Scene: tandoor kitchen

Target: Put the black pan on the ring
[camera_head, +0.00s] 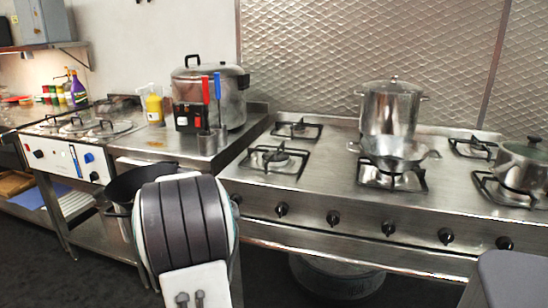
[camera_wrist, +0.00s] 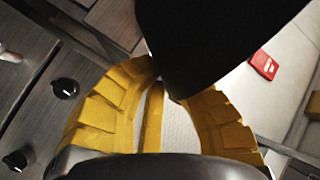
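The black pan (camera_head: 140,180) hangs in the air at the left front of the stove, partly hidden behind my arm. In the wrist view a dark piece of the pan (camera_wrist: 205,45) runs down between my yellow fingertips. My gripper (camera_wrist: 168,88) is shut on the pan's edge; it is hidden behind my arm in the head view. The stove has several burner rings. The front left ring (camera_head: 275,158) and the back left ring (camera_head: 297,130) are empty. The back right ring (camera_head: 475,148) also looks empty. Which ring is meant cannot be told.
A metal wok (camera_head: 393,153) sits on the middle front burner, before a tall steel pot (camera_head: 391,108). A lidded pot (camera_head: 522,166) stands at the right. Left of the stove, a counter holds a large pressure cooker (camera_head: 232,100) and a yellow bottle (camera_head: 154,108). Knobs line the stove's front.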

